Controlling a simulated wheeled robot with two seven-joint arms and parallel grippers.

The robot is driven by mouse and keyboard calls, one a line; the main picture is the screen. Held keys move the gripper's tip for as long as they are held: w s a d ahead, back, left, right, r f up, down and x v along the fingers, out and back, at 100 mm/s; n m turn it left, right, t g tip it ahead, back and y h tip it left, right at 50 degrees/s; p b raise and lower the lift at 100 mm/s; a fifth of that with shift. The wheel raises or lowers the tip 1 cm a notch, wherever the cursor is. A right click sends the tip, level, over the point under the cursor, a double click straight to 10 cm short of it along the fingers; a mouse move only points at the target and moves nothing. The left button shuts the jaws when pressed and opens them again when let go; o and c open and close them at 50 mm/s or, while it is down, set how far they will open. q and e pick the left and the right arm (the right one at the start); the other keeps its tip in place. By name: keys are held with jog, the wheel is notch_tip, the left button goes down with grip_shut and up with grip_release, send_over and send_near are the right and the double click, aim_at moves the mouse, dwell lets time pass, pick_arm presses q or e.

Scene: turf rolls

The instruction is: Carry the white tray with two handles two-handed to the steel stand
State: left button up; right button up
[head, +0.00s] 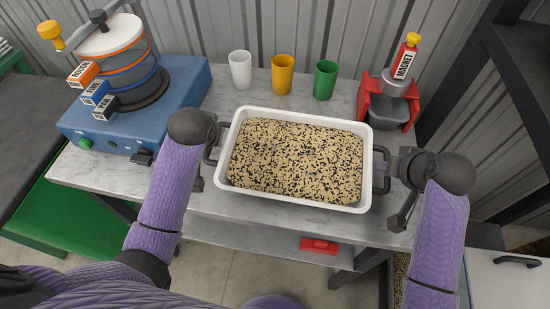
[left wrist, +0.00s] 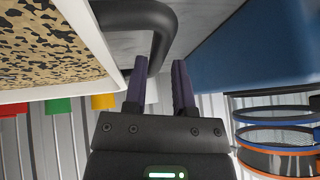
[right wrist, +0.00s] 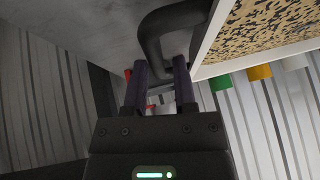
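The white tray (head: 292,202), filled with tan and black granules, sits level on the marble-topped bench, with a dark handle at each end. My left gripper (left wrist: 160,65) is at the tray's left handle (left wrist: 160,30). Its fingers are apart, with the handle bar close to one finger. My right gripper (right wrist: 160,63) is at the right handle (right wrist: 150,40). Its fingers are also apart, and the bar reaches down between their tips. In the head view my left gripper is mostly hidden by its own wrist. I cannot pick out the steel stand.
White (head: 240,70), yellow (head: 282,75) and green (head: 325,80) cups stand behind the tray. A blue-based machine (head: 185,100) is at the left, a red holder (head: 372,105) at the back right. A dark frame (head: 510,75) rises at the right. Floor shows in front.

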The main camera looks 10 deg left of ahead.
pick_arm(q)
jog(key=shift+o, duration=1)
pick_arm(e)
jog(key=shift+o, duration=1)
jog(key=shift+s+d+r, duration=0.1)
jog(key=shift+s+r, duration=0.05)
jog(key=shift+r, duration=0.15)
pick_arm(q)
jog(key=v, duration=1.2)
pick_arm(e)
jog(key=v, duration=1.1)
jog(key=shift+r, duration=0.15)
jog(key=shift+s, duration=0.1)
